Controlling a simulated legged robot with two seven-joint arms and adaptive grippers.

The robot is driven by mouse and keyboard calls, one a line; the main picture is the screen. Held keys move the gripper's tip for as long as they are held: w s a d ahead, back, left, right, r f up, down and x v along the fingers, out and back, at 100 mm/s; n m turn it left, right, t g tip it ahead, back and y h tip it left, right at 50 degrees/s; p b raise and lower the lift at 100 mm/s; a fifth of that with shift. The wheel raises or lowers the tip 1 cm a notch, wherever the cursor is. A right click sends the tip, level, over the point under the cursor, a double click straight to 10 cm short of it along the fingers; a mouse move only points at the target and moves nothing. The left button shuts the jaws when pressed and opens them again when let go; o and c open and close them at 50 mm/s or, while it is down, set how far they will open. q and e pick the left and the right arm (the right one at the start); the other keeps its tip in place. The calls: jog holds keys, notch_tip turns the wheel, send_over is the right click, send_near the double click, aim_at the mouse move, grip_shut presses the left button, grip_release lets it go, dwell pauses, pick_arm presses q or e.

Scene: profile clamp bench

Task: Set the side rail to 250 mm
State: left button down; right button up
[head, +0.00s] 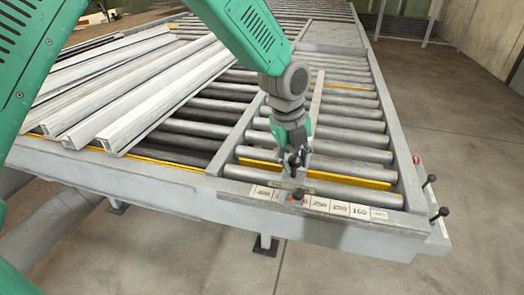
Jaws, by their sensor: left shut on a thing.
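My left gripper (294,163) reaches down from above at the near end of the roller bed. It is shut on a dark knob (295,158) at the near end of the side rail (317,97), a narrow grey bar lying lengthwise over the rollers. A scale strip (339,208) runs along the near frame, with white plates reading 250, 200 and 160 from left to right. The outer plates are too small to read. A black ball knob (299,194) with a red mark beside it stands left of the 250 plate and partly covers another plate. My right gripper is not in view.
Several pale metal profiles (130,85) lie on the left part of the roller table. A yellow strip (340,178) crosses the near rollers. Two black-knobbed levers (430,179) and a red button (416,160) sit at the right corner. The floor at right is clear.

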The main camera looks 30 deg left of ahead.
pick_arm(q)
jog(key=d, duration=0.1)
jog(key=w+d, duration=0.1)
jog(key=shift+d+r, duration=0.2)
jog(key=shift+d, duration=0.15)
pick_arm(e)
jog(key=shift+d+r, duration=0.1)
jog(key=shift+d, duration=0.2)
pick_arm(q)
jog(key=shift+a, duration=0.15)
jog(key=c, duration=1.2)
grip_release()
jog(key=shift+a, duration=0.2)
jog(key=shift+o, duration=0.2)
jog(key=shift+a+f, duration=0.1)
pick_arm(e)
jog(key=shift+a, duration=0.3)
pick_arm(q)
jog(key=shift+s, duration=0.1)
